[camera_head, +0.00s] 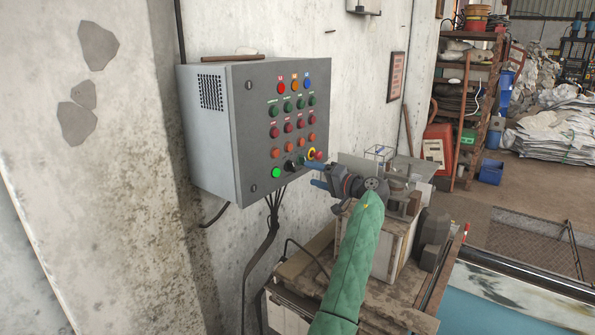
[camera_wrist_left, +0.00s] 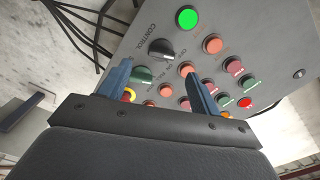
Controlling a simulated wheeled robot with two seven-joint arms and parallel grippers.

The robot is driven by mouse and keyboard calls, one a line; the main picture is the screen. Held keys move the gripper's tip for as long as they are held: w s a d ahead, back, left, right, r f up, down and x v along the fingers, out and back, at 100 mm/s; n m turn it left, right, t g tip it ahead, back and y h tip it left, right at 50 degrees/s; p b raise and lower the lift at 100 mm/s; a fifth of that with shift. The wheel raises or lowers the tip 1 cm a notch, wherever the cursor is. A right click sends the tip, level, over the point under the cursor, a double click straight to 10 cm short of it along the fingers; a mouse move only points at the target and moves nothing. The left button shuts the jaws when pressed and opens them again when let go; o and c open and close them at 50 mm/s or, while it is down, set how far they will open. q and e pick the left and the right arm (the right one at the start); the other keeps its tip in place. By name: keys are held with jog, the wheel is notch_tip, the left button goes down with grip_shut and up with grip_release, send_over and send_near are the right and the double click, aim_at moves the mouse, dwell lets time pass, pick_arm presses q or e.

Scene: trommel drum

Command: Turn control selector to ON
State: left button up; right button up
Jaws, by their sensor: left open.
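The control selector (camera_head: 290,165) is a small black knob low on the front of a grey control box (camera_head: 215,150). In the left wrist view the selector (camera_wrist_left: 161,49) sits under the word CONTROL, with a lit green button (camera_wrist_left: 187,18) beside it. Which marking its handle points to is too small to tell. My left gripper (camera_head: 312,174) is open and empty, close to the panel at the right of the selector. In the left wrist view its blue fingers (camera_wrist_left: 156,68) stand apart, with the selector just beyond the gap between the tips. My right gripper is not in view.
Rows of coloured buttons (camera_head: 288,127) cover the panel, and a yellow-ringed button (camera_head: 311,154) is near my fingers. Black cables (camera_head: 270,215) hang below the box. A cluttered bench (camera_head: 290,275) stands under my left arm. Shelves (camera_head: 465,95) are farther back.

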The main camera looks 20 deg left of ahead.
aim_at(294, 168)
pick_arm(q)
jog(key=p+x, duration=0.2)
jog(key=x, duration=0.4)
jog(key=shift+a+r, duration=0.2)
jog(key=shift+w+a+f, duration=0.1)
jog(key=shift+w+a, duration=0.1)
jog(key=shift+a, duration=0.4)
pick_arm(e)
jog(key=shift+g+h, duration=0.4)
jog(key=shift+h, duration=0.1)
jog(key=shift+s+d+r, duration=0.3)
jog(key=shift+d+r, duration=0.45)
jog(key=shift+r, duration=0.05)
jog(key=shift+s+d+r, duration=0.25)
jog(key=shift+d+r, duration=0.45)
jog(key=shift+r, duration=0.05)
pick_arm(q)
jog(key=c, duration=1)
